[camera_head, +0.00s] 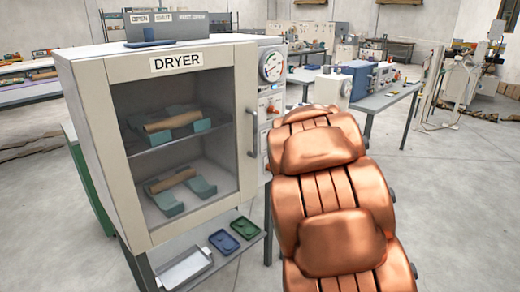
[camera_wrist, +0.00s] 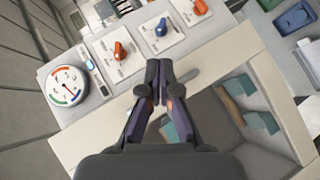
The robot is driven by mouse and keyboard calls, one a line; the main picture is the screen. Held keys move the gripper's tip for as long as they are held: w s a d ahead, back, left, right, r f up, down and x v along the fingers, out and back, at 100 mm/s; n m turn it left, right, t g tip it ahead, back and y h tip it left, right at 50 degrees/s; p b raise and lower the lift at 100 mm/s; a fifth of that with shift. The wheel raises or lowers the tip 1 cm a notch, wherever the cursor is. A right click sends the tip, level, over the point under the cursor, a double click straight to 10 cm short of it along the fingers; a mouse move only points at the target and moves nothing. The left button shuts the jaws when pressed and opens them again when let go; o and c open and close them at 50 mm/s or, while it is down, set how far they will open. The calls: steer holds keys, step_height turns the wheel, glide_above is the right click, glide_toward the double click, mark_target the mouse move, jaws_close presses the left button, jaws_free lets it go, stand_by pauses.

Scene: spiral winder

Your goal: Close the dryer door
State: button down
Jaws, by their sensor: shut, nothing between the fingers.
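The dryer (camera_head: 85,50) is a pale cabinet in the left half of the head view. Its glazed door (camera_head: 244,85), under a DRYER label, lies across the front, shut or nearly so; I cannot tell if a small gap remains. A vertical door handle (camera_head: 252,132) is on the door's right side. In the wrist view my gripper (camera_wrist: 160,72) is shut and empty, over the door frame (camera_wrist: 225,55). The handle (camera_wrist: 188,76) shows just beside the fingertips; contact is unclear. My copper arm hides the gripper in the head view.
The control panel right of the door carries a round gauge (camera_head: 271,65) and orange, blue and red knobs (camera_wrist: 120,50). Trays (camera_head: 223,241) lie on a shelf below. Rolls on teal holders (camera_head: 172,122) sit inside. Open floor lies right of my arm.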

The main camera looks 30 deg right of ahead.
steer(key=w+d+f+n+t+y+b, duration=0.1)
steer(key=w+f+n+t+y+b, duration=0.2)
steer(key=w+f+n+t+y, duration=0.55)
steer(key=w+a+r+n+g+p, duration=0.1)
steer(key=w+r+n+g+p, duration=0.1)
steer(key=w, duration=0.9)
steer(key=shift+a+n+y+p, duration=0.4)
steer(key=shift+n+p, duration=0.15)
steer(key=shift+p, duration=0.85)
